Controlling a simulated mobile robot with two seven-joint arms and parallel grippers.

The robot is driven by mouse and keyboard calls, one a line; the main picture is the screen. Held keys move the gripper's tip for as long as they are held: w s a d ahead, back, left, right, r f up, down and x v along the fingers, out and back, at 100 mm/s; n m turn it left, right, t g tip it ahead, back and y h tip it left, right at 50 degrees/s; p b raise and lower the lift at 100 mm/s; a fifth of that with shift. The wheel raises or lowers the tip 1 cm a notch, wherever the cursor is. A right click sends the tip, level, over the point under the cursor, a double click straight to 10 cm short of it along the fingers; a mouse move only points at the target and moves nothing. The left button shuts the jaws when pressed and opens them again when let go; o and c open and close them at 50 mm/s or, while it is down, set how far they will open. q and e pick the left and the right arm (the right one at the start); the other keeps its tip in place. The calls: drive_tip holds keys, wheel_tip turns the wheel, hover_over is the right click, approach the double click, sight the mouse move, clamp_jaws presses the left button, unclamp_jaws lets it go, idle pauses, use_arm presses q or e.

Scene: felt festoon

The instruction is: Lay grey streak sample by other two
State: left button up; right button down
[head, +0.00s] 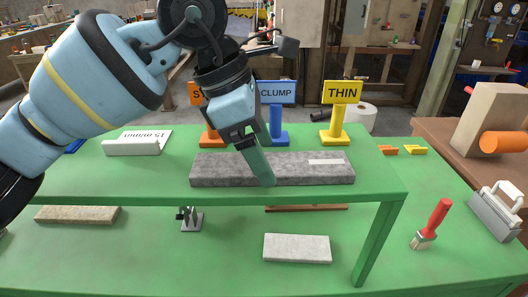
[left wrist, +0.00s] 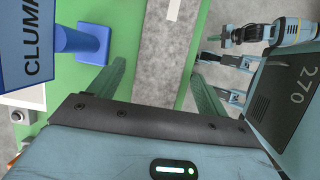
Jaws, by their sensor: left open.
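A long speckled dark-grey slab (head: 220,172) lies along the raised green shelf. A thin pale strip (head: 326,162) shows on its right part; I cannot tell if it is a separate piece. My left gripper (head: 262,172) points down over the slab's middle, in front of the blue CLUMP sign (head: 277,93). In the left wrist view its green fingers stand apart with the grey surface (left wrist: 165,50) showing between them, and nothing is held. What looks like my right arm (left wrist: 295,30) shows at upper right there; its jaw is too small to judge. Contact with the slab is unclear.
A yellow THIN sign (head: 342,93) and a partly hidden orange sign (head: 211,137) stand behind the slab. Below the shelf lie a pale grey block (head: 297,248) and a beige block (head: 77,214). A shelf leg (head: 378,243) and a red-handled brush (head: 431,224) are at right.

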drive_tip(key=shift+s, duration=0.35)
use_arm(q)
drive_tip(key=v, duration=1.1)
use_arm(e)
drive_tip(key=c, duration=2.2)
unclamp_jaws()
